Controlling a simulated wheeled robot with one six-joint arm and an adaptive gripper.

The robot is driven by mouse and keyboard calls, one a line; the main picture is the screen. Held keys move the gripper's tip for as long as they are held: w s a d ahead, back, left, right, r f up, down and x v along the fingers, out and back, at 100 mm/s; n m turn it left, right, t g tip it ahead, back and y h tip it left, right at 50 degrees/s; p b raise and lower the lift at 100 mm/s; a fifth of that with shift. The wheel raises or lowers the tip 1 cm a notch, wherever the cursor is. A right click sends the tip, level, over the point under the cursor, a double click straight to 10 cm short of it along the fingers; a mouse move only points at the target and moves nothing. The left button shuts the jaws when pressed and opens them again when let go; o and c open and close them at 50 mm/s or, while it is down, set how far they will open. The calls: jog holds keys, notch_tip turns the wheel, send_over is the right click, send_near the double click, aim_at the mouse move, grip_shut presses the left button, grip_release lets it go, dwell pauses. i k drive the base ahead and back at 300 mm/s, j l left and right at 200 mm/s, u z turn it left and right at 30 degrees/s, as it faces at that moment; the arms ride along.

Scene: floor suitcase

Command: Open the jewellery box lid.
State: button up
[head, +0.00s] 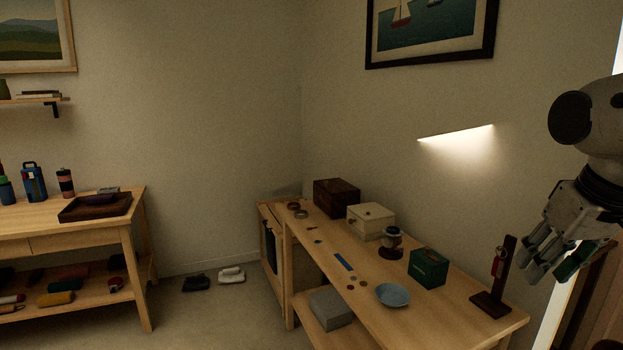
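A cream box (371,221) with a small round knob stands on the wooden table along the right wall, its lid shut. A dark brown wooden box (336,198) stands behind it to the left, also shut. A small dark green box (428,268) stands nearer on the same table. I cannot tell for sure which is the jewellery box; the cream and brown ones both look like lidded boxes. My gripper (541,265) hangs at the right edge, well apart from all the boxes. Its finger opening is unclear at this angle, and a dark green patch shows beside the fingers.
On the table (455,312) are a blue bowl (393,295), a watch on a round stand (391,243), a dark upright stand (497,285) with a red item, and small loose things. A grey box (331,308) sits below. Another table (60,236) is left; the floor between is mostly clear.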

aim_at(334, 188)
jog(key=i+j+z, duration=0.1)
jog(key=j, duration=0.3)
jog(key=i+j, duration=0.2)
jog(key=j, duration=0.2)
jog(key=i+j+z, duration=0.15)
jog(key=j, duration=0.3)
jog(key=i+j, duration=0.1)
jog(key=j, duration=0.3)
jog(key=i+j+z, duration=0.15)
jog(key=j, duration=0.3)
jog(key=i+j+z, duration=0.1)
jog(key=j, duration=0.35)
jog(key=i+j+z, duration=0.15)
jog(key=i+j, duration=0.45)
jog(key=i+j+z, duration=0.1)
jog(key=i+j, duration=0.45)
jog(key=j, duration=0.15)
